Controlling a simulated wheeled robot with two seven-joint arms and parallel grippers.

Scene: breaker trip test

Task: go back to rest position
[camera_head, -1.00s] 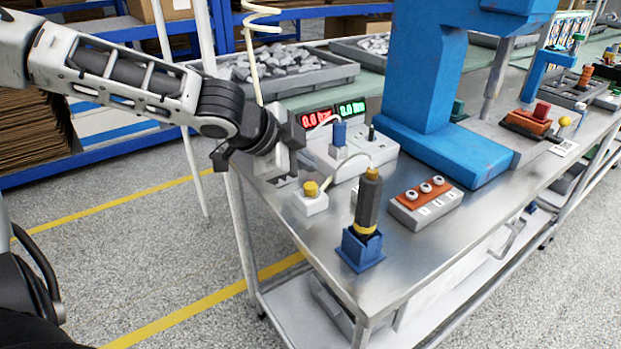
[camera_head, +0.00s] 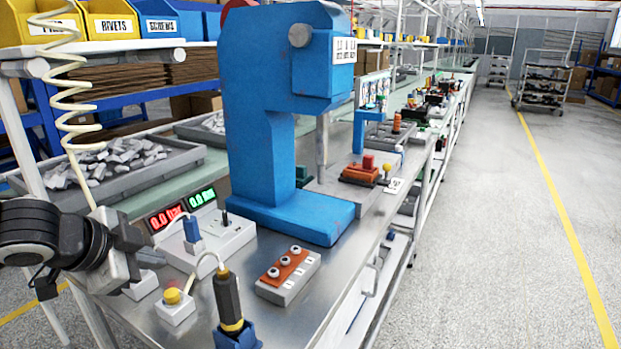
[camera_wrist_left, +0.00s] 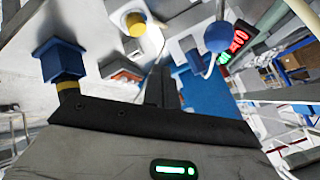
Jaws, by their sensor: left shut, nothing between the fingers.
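My left gripper (camera_head: 128,262) is at the lower left of the head view, over the near left end of the metal bench. It is shut and empty. In the left wrist view its dark closed fingers (camera_wrist_left: 162,88) point toward the bench gear. A black probe with a yellow band (camera_head: 228,298) stands upright in a blue holder (camera_head: 236,338), to the right of the gripper and apart from it. The blue holder also shows in the left wrist view (camera_wrist_left: 60,60). My right gripper is in neither view.
A yellow button box (camera_head: 175,306) sits close to the gripper. Behind are a tester with red and green displays (camera_head: 166,217), a blue press (camera_head: 262,130) and a grey parts tray (camera_head: 165,160). A three-button box (camera_head: 289,275) is right of the probe.

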